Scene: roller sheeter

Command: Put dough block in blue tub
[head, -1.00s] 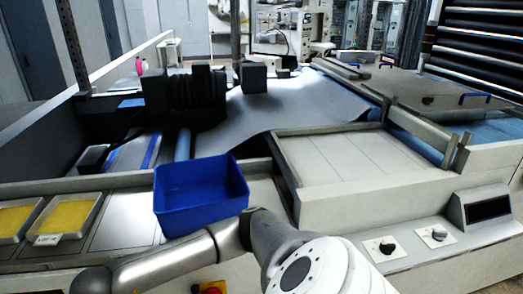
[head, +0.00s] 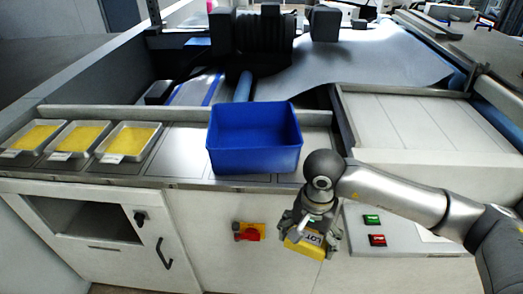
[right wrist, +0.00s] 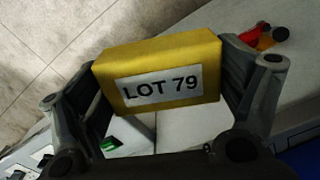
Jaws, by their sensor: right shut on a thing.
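The blue tub (head: 253,155) stands on the metal ledge in the head view, open at the top and empty as far as I can see. My right gripper (head: 307,240) is below and to the right of the tub, in front of the machine's white front panel. It is shut on a yellow dough block (head: 303,247). In the right wrist view the dough block (right wrist: 160,68) sits between both fingers, with a white label reading LOT 79. A corner of the blue tub (right wrist: 304,158) shows at the lower right there. My left gripper is not in view.
Several metal trays with yellow contents (head: 127,140) stand left of the tub on the ledge. A red and yellow switch (head: 249,232) and green and red buttons (head: 376,240) are on the front panel. Black rollers (head: 252,40) stand behind the tub.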

